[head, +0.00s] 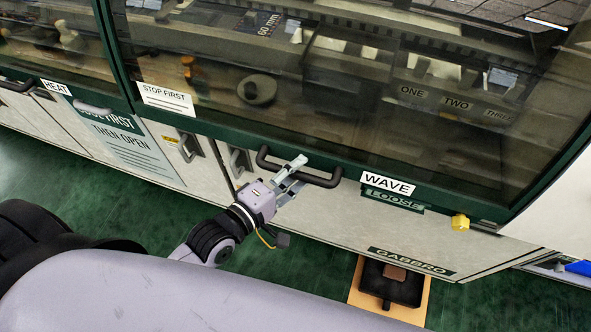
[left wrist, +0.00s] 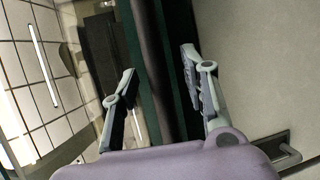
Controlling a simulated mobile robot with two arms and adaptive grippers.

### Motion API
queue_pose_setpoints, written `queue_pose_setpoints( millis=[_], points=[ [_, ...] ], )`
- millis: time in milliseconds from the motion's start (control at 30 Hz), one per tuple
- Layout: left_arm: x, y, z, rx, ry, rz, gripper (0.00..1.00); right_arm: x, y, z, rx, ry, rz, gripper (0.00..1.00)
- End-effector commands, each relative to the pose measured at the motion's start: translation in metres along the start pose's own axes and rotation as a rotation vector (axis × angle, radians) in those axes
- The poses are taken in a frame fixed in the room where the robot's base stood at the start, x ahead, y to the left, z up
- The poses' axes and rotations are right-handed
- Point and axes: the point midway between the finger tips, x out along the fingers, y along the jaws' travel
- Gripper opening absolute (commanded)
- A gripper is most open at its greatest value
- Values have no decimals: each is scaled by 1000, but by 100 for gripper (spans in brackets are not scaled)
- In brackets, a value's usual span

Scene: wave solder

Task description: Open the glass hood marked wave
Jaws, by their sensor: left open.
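The glass hood (head: 330,85) with the WAVE label (head: 388,184) on its dark green lower frame is down and closed. Its black bar handle (head: 325,182) runs along the front of that frame. My left gripper (head: 293,172) is at the handle's middle, with its fingers open. In the left wrist view the open fingers (left wrist: 160,82) stand on either side of a dark bar (left wrist: 150,60), which looks like the handle. Whether the fingers touch it, I cannot tell. My right gripper is in neither view.
Left of it is another hood marked HEAT (head: 56,87), also with a handle. Latches (head: 188,146) sit on the cabinet front below. A yellow knob (head: 460,222) is at the frame's right end. A dark tray (head: 392,286) on a tan board lies on the green floor.

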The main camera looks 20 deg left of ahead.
Motion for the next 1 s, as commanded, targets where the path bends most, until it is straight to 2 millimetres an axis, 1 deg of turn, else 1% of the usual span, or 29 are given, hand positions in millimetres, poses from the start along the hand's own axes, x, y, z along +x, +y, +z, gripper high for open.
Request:
queue_pose_setpoints(
  millis=[267, 867, 1000],
  points=[
    [1, 0, 0, 0, 0, -1, 41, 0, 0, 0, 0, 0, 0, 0],
    [1, 0, 0, 0, 0, -1, 1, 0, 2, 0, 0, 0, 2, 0],
    [1, -1, 0, 0, 0, -1, 0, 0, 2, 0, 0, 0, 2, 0]
  ],
)
